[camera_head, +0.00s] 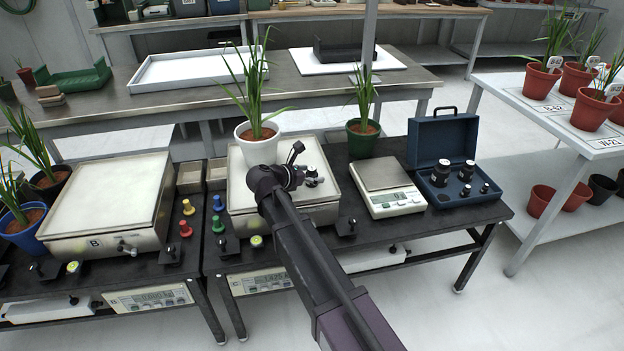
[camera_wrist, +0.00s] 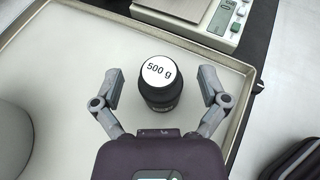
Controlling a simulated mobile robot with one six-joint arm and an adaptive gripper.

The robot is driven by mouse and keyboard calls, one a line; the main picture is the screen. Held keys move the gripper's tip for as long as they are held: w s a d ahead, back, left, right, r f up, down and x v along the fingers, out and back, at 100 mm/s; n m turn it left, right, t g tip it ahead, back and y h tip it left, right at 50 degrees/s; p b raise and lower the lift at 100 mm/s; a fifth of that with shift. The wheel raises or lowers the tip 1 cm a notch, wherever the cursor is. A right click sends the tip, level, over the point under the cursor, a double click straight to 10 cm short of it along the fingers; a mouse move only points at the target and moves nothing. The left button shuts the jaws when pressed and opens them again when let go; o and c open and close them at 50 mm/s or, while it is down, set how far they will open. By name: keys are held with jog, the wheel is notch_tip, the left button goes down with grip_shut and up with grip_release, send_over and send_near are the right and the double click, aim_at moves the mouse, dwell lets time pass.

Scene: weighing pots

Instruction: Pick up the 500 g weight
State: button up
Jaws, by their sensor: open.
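The 500 g weight (camera_wrist: 162,85) is a black cylinder with a white labelled top. It stands upright on the metal scale pan (camera_wrist: 75,75), between the spread fingers of my gripper (camera_wrist: 163,92). The fingers are open, one on each side, with a visible gap to the weight. In the head view my gripper (camera_head: 302,178) is over the front right part of the pan, and the weight (camera_head: 311,171) shows just beyond it, partly hidden.
A white pot (camera_head: 258,151) with a plant stands on the same pan, behind my gripper. To the right are a small digital scale (camera_head: 397,202) and an open blue case (camera_head: 444,137) with several weights. A green pot (camera_head: 362,143) stands behind.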

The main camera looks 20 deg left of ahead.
aim_at(312, 168)
dwell(0.3)
grip_shut()
jog(key=shift+r, duration=0.15)
dwell(0.3)
notch_tip(312, 168, up, 3)
jog(key=p, duration=0.3)
jog(key=shift+r, duration=0.15)
jog(key=s+a+p, duration=0.1)
jog(key=s+a, duration=0.1)
jog(key=s, duration=0.5)
jog(key=s+a+r+p, duration=0.1)
jog(key=s+a, duration=0.1)
jog(key=s, duration=0.6)
jog(key=shift+s+r, duration=0.25)
